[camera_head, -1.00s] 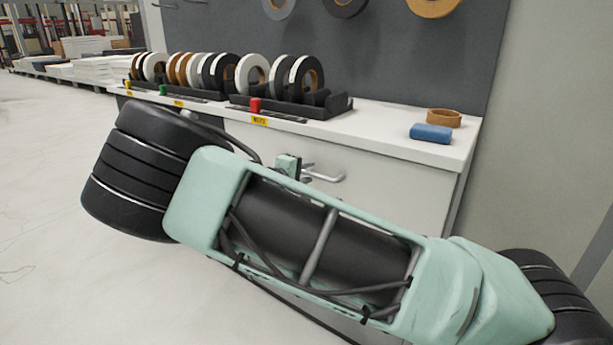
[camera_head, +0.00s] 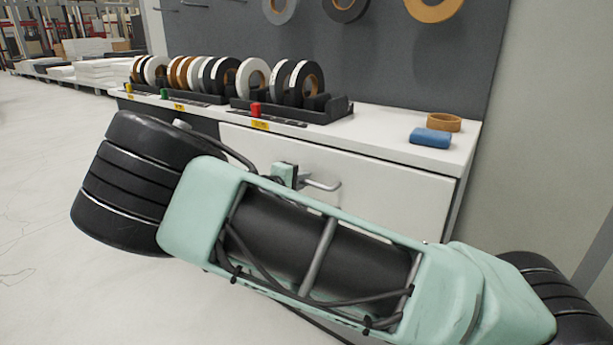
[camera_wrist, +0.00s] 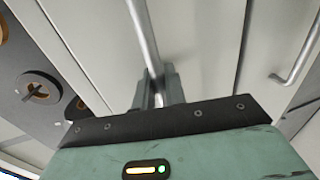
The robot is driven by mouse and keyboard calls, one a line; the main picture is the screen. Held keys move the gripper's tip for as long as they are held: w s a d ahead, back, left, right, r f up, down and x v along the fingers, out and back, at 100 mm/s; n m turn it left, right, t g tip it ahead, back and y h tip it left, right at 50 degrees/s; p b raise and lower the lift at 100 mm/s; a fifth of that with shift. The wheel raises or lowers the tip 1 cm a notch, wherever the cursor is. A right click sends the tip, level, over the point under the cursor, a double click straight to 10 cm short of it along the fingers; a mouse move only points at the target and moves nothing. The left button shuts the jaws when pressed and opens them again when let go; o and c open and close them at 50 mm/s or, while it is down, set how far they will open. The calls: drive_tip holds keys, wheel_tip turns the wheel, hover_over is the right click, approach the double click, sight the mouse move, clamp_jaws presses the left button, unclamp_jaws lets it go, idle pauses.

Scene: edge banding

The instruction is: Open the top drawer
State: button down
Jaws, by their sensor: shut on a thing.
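The top drawer (camera_head: 390,200) is a pale front under the white worktop, with a dark gap along its top edge. It stands slightly out from the cabinet. Its silver bar handle (camera_head: 322,185) sticks out beside my gripper (camera_head: 290,175), which is partly hidden behind my arm. In the wrist view the two fingers of my gripper (camera_wrist: 155,88) are shut around the handle bar (camera_wrist: 143,35). The drawer front (camera_wrist: 195,50) fills the middle of that view.
A second handle (camera_wrist: 298,55) is on the neighbouring front. Open floor (camera_head: 40,190) lies at the left.

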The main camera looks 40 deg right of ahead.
drive_tip(key=f+p+v, duration=0.2)
drive_tip(key=p+v, duration=0.1)
drive_tip(key=v, duration=1)
drive_tip(key=a+f+p+v, duration=0.1)
drive_tip(key=f+p+v, duration=0.2)
drive_tip(key=v, duration=1)
drive_tip(key=shift+f+p, duration=0.25)
drive_tip(key=shift+p, duration=0.3)
drive_tip(key=shift+s, duration=0.1)
drive_tip(key=c, duration=1.5)
unclamp_jaws()
drive_tip(key=shift+c, duration=0.2)
drive_tip(key=shift+a, duration=0.1)
drive_tip(key=v, duration=1.7)
drive_tip(key=shift+a+f, duration=0.1)
drive_tip(key=shift+a, duration=0.05)
